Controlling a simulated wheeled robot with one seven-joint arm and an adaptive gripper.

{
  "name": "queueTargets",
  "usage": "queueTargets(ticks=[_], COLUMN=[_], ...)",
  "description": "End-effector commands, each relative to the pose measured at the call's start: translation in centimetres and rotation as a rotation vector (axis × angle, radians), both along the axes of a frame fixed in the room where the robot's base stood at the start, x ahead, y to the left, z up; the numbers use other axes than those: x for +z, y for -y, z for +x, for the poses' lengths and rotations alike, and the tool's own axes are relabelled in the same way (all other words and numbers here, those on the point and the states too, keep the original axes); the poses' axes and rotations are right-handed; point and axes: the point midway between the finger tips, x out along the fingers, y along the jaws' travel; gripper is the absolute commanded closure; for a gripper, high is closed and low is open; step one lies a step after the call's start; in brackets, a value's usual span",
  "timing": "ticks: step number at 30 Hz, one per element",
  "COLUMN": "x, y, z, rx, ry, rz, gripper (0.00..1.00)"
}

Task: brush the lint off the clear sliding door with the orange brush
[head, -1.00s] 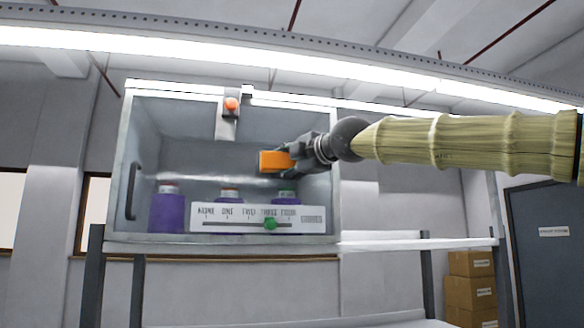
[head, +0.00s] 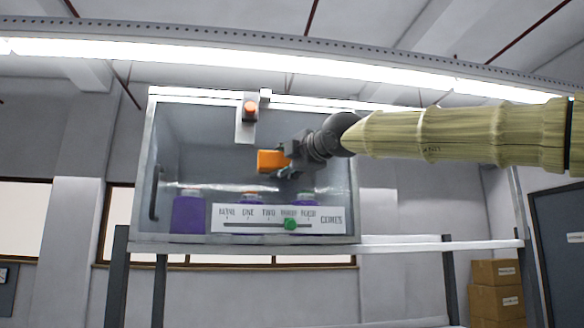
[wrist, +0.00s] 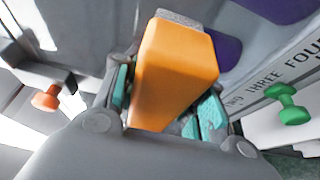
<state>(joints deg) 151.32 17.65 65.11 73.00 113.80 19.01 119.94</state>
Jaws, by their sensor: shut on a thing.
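My gripper (head: 290,160) is shut on the orange brush (head: 272,161), in front of the upper middle of the clear sliding door (head: 180,150). In the wrist view the orange brush (wrist: 175,70) sits between teal finger pads, with its grey bristle end (wrist: 180,18) pointing away toward the door. I cannot tell whether the bristles touch the door. The door closes the front of a grey cabinet and has a dark handle (head: 154,192) at its left. Pale streaks show across the pane above the cones; I cannot tell whether they are lint or glare.
A white scale panel (head: 262,219) with a green slider knob (head: 290,224) sits low at the front. An orange knob (head: 250,110) is on a bracket at the top. Cardboard boxes (head: 497,290) are stacked at right.

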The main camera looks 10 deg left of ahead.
Motion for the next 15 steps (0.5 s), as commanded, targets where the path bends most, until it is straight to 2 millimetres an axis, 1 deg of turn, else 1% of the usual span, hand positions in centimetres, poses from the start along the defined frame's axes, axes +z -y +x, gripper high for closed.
queueTargets(ticks=[1,6,11,15], x=[-0.2,-0.1,0.1,0.8], y=[-0.4,-1.4,-1.6,-1.6], z=[-0.1,-0.3,-0.4,-0.5], rx=[0.0,0.0,0.0,0.0], ry=[0.001,0.0,-0.001,-0.001], rz=[-0.001,0.0,0.0,0.0], gripper=[0.79,0.79,0.79,0.79])
